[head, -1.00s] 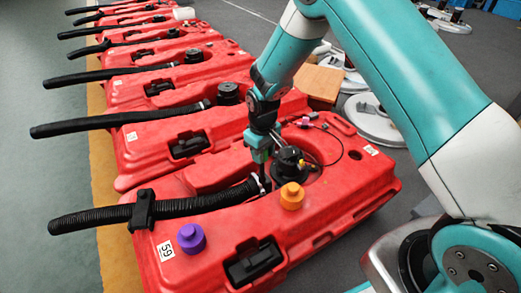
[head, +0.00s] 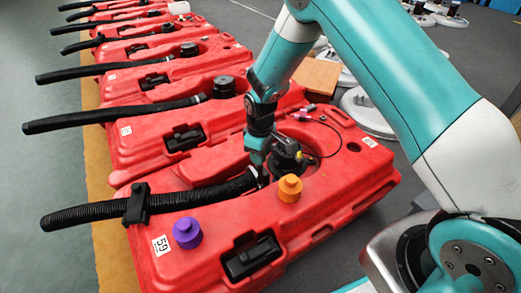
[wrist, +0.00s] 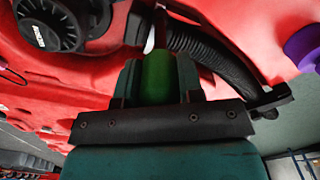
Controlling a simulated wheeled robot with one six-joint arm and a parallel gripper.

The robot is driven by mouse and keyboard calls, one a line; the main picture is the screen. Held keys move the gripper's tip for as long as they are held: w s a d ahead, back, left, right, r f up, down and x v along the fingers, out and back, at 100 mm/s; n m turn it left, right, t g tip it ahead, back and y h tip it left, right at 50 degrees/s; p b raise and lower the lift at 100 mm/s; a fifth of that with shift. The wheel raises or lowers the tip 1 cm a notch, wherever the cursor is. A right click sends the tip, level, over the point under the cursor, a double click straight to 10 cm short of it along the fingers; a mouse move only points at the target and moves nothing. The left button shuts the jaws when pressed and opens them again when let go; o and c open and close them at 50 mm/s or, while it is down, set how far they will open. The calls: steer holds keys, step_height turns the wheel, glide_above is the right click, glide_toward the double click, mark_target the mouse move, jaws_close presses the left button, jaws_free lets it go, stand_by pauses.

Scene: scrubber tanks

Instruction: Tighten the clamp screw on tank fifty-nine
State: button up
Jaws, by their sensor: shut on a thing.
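Tank fifty-nine (head: 215,215) is the nearest red tank, with a label reading 59 (head: 162,245). A black ribbed hose (head: 190,199) runs across it to the black round fitting (head: 287,155). A light band (head: 262,177) shows at the hose's inner end; its screw is too small to make out. My gripper (head: 257,157) is over this hose end, pointing down. In the wrist view my gripper (wrist: 158,80) is shut on a green handle (wrist: 158,75) with a thin dark reddish shaft beyond it. The shaft's tip is hidden, so I cannot tell whether it touches the screw.
A black bracket (head: 137,204) holds the hose. More red tanks (head: 150,95) line up behind. A thin cable loops right of the fitting. Floor is clear at left.

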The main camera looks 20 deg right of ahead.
steer(key=n, duration=0.1)
steer(key=n+p, duration=0.1)
steer(key=n, duration=0.1)
steer(key=shift+r+n, duration=0.2)
steer(key=shift+n, duration=0.1)
steer(key=n+p, duration=0.1)
steer(key=n, duration=0.2)
steer(key=shift+f, duration=0.1)
steer(key=n+p, duration=0.1)
steer(key=n, duration=0.2)
steer(key=n+p, duration=0.1)
steer(key=n, duration=0.4)
steer(key=n+p, duration=0.1)
steer(key=n, duration=0.2)
steer(key=shift+f, duration=0.1)
steer(key=o, duration=0.4)
steer(key=shift+c, duration=0.2)
steer(key=c, duration=0.4)
